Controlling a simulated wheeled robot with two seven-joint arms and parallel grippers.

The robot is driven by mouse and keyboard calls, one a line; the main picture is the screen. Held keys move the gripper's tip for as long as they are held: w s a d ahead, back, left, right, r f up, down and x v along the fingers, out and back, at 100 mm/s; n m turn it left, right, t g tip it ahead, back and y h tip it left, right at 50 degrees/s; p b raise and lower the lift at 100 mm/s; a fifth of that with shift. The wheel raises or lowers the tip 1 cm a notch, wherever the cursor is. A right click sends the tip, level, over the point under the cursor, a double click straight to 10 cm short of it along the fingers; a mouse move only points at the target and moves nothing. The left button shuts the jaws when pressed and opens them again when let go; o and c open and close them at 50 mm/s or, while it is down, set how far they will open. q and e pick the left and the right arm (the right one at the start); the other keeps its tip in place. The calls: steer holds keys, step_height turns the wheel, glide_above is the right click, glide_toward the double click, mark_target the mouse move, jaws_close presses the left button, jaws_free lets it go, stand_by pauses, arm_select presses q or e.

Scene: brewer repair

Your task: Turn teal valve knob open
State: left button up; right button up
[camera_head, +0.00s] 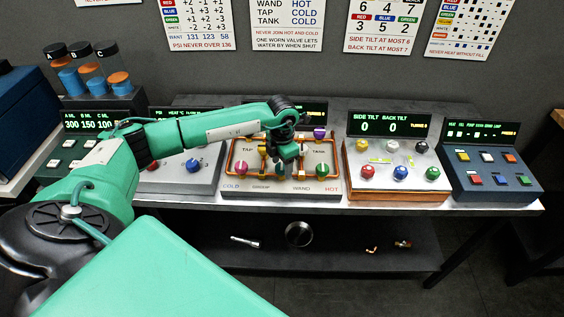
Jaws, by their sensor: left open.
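The valve panel (231,188) stands mid-table, with copper pipes and labels TAP, TANK, COLD, GROUP, WAND and HOT. A green knob (321,170) sits at its lower right, above HOT; I cannot tell whether this is the teal one. A pink knob (240,168) is at lower left and a purple knob (319,133) at upper right. My left gripper (289,163) is open and points down over the panel's middle, left of the green knob. It hides part of the pipes and whatever lies behind it. My right gripper is not in view.
To the right stand the tilt panel (352,189) with several coloured knobs and a blue button panel (495,191). Left is a grey panel with a blue knob (193,166). A lower shelf (350,264) holds a round metal part (299,235) and small pieces.

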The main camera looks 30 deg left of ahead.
arm_select(q)
steer(key=shift+c, duration=0.4)
steer(key=c, duration=0.9)
steer(key=shift+f+m+b, duration=0.1)
steer(key=shift+m+b, duration=0.2)
steer(key=shift+b, duration=0.25)
steer(key=m+b, duration=1)
steer(key=b, duration=0.1)
steer(key=shift+f+b, duration=0.1)
steer(key=shift+b, duration=0.25)
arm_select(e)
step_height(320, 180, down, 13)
arm_select(q)
steer(key=m+b, duration=0.3)
steer(key=m, duration=0.1)
steer(key=shift+b, duration=0.3)
steer(key=shift+r+m+b, duration=0.25)
steer(key=shift+m+b, duration=0.75)
steer(key=shift+m, duration=0.7)
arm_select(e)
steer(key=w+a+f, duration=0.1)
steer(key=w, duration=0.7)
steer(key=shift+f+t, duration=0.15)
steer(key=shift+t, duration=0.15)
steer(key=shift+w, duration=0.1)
arm_select(q)
steer(key=o, duration=1)
